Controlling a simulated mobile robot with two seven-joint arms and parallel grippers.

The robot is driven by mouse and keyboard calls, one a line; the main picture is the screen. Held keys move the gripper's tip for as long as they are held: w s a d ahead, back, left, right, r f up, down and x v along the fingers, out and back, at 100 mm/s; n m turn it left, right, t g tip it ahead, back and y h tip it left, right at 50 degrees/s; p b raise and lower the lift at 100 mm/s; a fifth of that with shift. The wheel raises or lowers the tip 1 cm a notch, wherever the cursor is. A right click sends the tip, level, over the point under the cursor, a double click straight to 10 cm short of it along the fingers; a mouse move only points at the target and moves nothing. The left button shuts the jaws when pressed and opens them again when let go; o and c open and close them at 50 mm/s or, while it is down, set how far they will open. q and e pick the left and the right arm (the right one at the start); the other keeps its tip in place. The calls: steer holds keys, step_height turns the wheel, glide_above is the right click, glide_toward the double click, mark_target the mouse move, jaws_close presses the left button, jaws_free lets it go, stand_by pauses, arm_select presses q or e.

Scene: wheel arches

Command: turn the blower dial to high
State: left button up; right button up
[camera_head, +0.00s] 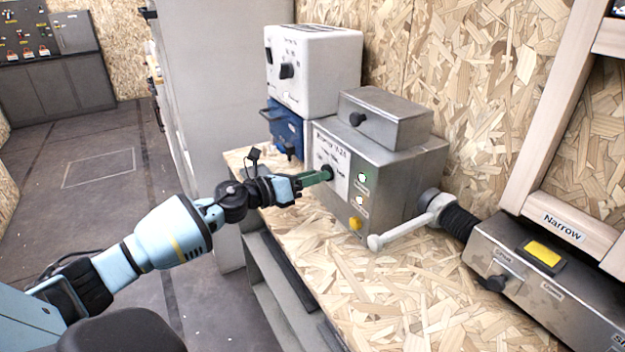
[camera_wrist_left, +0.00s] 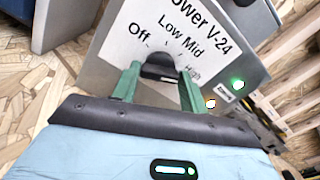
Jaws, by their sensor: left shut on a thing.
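The grey metal blower box (camera_head: 400,180) stands on the chipboard bench. Its white label (camera_wrist_left: 200,35) reads "...ower V-24" with Off, Low, Mid and High around the black dial (camera_wrist_left: 158,66). My left gripper (camera_head: 322,175) reaches the box's front face, and its green fingers are closed on the dial, one on each side, as the left wrist view shows. The fingers partly cover the dial, and I cannot tell which mark it points at. My right gripper is in neither view.
A white box (camera_head: 315,70) on a blue case (camera_head: 286,128) stands behind. A pale lever (camera_head: 405,230) projects at right, near a grey "Narrow" box (camera_head: 560,290). The front bench is clear.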

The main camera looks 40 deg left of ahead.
arm_select(q)
steer(key=shift+m, duration=0.4)
steer(key=o, duration=1)
steer(key=shift+s, duration=0.1)
steer(key=shift+b+v, duration=0.8)
steer(key=shift+v, duration=3)
